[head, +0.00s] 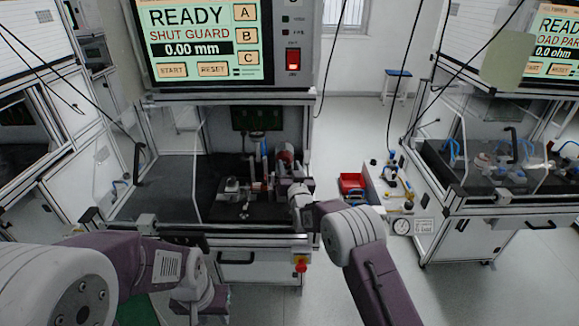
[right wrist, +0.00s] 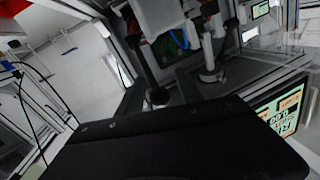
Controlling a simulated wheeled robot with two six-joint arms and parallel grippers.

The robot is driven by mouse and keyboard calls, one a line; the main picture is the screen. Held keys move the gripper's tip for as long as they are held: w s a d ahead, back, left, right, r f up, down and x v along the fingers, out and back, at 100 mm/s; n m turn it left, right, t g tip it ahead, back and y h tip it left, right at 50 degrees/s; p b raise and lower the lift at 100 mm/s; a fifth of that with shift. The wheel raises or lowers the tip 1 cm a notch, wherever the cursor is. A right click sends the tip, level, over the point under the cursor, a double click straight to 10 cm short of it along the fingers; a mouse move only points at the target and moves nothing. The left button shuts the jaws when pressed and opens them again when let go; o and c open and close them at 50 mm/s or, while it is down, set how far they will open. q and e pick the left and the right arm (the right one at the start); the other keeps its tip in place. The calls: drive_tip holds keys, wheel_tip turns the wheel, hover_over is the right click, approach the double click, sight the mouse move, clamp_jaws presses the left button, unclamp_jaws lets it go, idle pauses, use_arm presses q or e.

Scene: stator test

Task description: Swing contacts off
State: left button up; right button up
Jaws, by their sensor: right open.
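The stator test fixture (head: 245,188) stands in the open bay under the screen. Upright parts with blue and reddish pieces (head: 284,158) stand at its right; I cannot tell which are the contacts. My right arm reaches in from the front right, its gripper (head: 291,186) beside these parts.
The screen (head: 205,38) reads READY, SHUT GUARD, 0.00 mm. A clear guard panel with a black handle (head: 139,160) is at the bay's left. Another station (head: 490,180) is further right, with floor between.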

clamp_jaws()
idle(1.3)
